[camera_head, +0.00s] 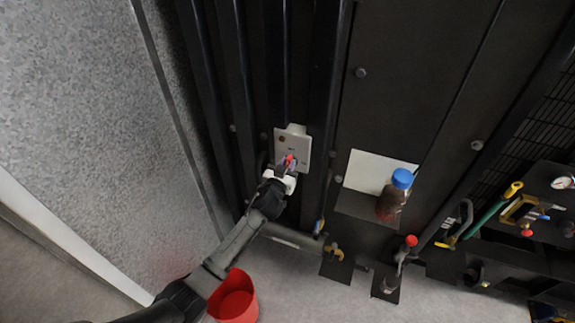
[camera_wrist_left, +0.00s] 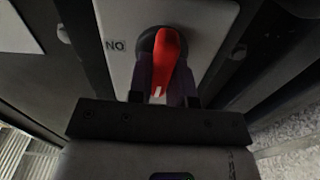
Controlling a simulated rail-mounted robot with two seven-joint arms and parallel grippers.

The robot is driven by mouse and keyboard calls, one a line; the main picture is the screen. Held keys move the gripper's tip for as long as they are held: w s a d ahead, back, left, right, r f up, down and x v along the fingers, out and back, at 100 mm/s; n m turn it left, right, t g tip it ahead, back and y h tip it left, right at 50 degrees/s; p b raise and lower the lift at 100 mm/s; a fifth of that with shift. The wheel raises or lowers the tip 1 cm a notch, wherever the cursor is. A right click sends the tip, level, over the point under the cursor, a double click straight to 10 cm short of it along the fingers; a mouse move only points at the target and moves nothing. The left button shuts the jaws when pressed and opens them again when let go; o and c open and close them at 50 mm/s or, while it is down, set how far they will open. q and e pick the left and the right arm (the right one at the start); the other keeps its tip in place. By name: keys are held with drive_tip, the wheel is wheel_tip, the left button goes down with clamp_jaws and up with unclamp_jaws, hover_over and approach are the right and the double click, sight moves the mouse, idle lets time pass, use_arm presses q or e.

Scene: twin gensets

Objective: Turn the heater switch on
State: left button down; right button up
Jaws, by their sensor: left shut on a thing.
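The heater switch is a pale plate (camera_head: 296,142) on the dark cabinet with a red rotary handle (camera_wrist_left: 168,52). In the left wrist view the handle stands nearly upright in the picture, leaning slightly. A label beside it reads "NO" as seen, perhaps an upside-down "ON". My left gripper (camera_head: 286,165) reaches the switch from below; in the left wrist view its dark fingers (camera_wrist_left: 166,85) are shut on the red handle, one on each side. The handle's lower end is partly hidden between them. My right gripper is not in view.
A bottle with a blue cap (camera_head: 402,178) stands on a ledge to the right. A red bucket (camera_head: 234,298) is on the floor below my left arm. Valves with a red knob (camera_head: 411,241) and yellow and green handles (camera_head: 513,188) stick out at right. A grey speckled wall is at left.

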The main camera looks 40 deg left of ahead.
use_arm(q)
drive_tip(key=m, duration=0.4)
drive_tip(key=shift+d, duration=0.1)
drive_tip(key=m, duration=0.4)
drive_tip(key=shift+w+d+f+m, duration=0.1)
drive_tip(key=shift+d+m, duration=0.05)
drive_tip(key=shift+m, duration=0.15)
drive_tip(key=m, duration=0.3)
drive_tip(key=shift+f+m, duration=0.1)
drive_tip(key=shift+m, duration=0.2)
drive_tip(key=m, duration=0.3)
drive_tip(key=shift+d+f+m+p, duration=0.1)
drive_tip(key=shift+m+p, duration=0.2)
drive_tip(key=shift+p, duration=0.05)
drive_tip(key=shift+m, duration=0.7)
drive_tip(key=shift+f, duration=0.1)
drive_tip(key=c, duration=1)
unclamp_jaws()
drive_tip(key=shift+c, duration=0.2)
